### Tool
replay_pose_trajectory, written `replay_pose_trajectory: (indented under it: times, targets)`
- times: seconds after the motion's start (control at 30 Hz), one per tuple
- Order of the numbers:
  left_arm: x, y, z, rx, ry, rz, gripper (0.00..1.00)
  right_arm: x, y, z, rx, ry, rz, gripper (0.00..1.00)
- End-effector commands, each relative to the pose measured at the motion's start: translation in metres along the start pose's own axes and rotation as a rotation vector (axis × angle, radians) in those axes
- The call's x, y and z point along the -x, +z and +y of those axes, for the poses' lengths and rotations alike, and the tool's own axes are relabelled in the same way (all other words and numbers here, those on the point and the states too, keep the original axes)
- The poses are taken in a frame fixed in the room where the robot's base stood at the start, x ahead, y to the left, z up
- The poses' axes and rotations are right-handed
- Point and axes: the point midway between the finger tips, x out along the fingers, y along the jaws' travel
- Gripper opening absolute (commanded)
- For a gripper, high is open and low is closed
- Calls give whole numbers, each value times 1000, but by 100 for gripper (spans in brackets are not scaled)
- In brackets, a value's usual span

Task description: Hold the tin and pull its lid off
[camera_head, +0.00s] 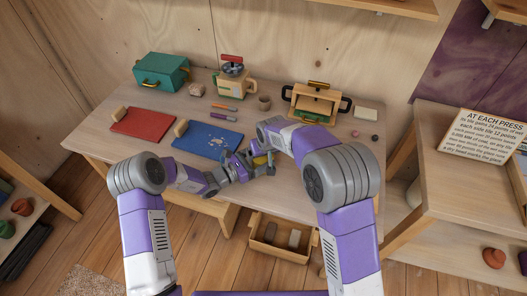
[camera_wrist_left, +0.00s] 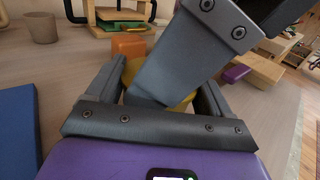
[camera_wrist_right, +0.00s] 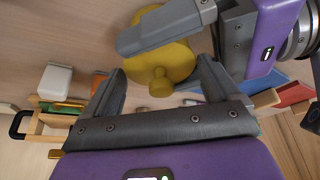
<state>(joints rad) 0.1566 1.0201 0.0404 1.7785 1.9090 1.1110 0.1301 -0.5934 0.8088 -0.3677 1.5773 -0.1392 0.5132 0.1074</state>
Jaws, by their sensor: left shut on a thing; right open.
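The yellow tin (camera_head: 260,160) is mostly hidden by my grippers in the head view. In the right wrist view its round yellow lid (camera_wrist_right: 178,62) faces the camera, with a small knob (camera_wrist_right: 160,83) at its middle. My left gripper (camera_head: 248,163) is shut on the tin, and one of its grey fingers crosses the tin's side in the right wrist view. My right gripper (camera_wrist_right: 160,84) is open, its fingers on either side of the knob and apart from it. In the left wrist view, a large grey finger of my right gripper hides most of the yellow tin (camera_wrist_left: 131,72).
A blue mat (camera_head: 208,140) and a red mat (camera_head: 142,122) lie left of the grippers. A mug (camera_head: 264,102), a wooden box with black handles (camera_head: 315,103) and a green box (camera_head: 162,72) stand farther back. An open drawer (camera_head: 281,238) juts out below the table's front edge.

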Motion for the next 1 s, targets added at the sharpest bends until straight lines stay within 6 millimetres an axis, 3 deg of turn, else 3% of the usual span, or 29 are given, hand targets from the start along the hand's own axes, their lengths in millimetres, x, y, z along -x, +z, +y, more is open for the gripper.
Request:
replay_pose_trajectory:
  times: [0.1, 0.37, 1.0]
  targets:
    - [0, 0, 0, 0, 0, 0, 26, 0, 0, 0, 0, 0, 0, 86]
    - [0, 0, 0, 0, 0, 1, 26, 0, 0, 0, 1, 0, 0, 47]
    - [2, -5, 2, 3, 7, 13, 26, 21, -10, -2, 2, -4, 9, 48]
